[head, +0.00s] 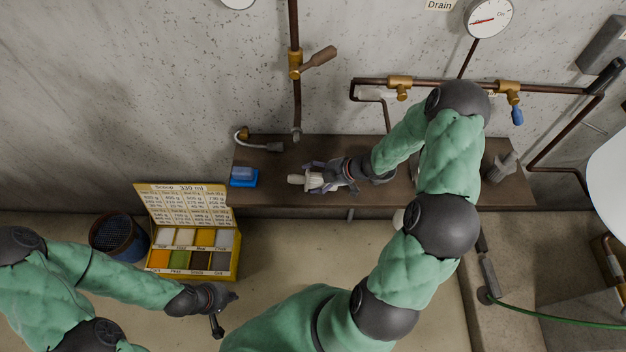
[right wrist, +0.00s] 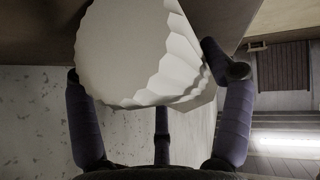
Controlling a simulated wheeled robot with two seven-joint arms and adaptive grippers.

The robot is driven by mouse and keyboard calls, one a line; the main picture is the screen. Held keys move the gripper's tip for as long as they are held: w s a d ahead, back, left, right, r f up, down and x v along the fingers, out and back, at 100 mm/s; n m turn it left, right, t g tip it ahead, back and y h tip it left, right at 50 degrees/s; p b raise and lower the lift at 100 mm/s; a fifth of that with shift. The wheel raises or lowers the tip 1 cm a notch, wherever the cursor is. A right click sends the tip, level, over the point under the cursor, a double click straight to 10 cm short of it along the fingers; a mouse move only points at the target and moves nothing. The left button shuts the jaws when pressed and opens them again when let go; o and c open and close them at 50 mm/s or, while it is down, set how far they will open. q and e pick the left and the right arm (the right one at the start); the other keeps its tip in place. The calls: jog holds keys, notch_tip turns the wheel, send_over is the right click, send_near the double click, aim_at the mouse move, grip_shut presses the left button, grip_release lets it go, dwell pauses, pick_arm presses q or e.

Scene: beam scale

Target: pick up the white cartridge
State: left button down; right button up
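The white cartridge (head: 298,179) lies at the middle of the brown shelf, its ribbed end pointing left. In the right wrist view the cartridge (right wrist: 140,50) is large and close, with a scalloped rim. My right gripper (head: 318,178) is around its right part with the fingers spread. In the wrist view one fingertip (right wrist: 228,62) is close beside the rim; the left finger's tip is partly hidden, and I cannot tell if either touches. My left gripper (head: 225,305) is low at the left, away from the cartridge; its finger opening is unclear.
A blue block (head: 243,177) and a bent metal pipe (head: 262,145) are at the shelf's (head: 285,152) left end. A grey fitting (head: 502,168) is at its right. A yellow sample case (head: 190,278) and blue bin (head: 118,240) stand below. Pipes and valves line the wall.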

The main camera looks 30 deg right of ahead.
jog(key=shift+s+f, duration=0.1)
jog(key=shift+f, duration=0.05)
jog(key=shift+c, duration=0.7)
jog(key=shift+r+p, duration=0.3)
jog(key=shift+r, duration=0.45)
jog(key=c, duration=0.5)
jog(key=shift+o, duration=0.2)
jog(key=s+d+r+p, duration=0.3)
jog(key=s+r+p, duration=0.2)
jog(key=s+r, duration=0.6)
jog(key=shift+s+r+p, duration=0.3)
jog(key=shift+s, duration=1)
jog(key=shift+s, duration=0.1)
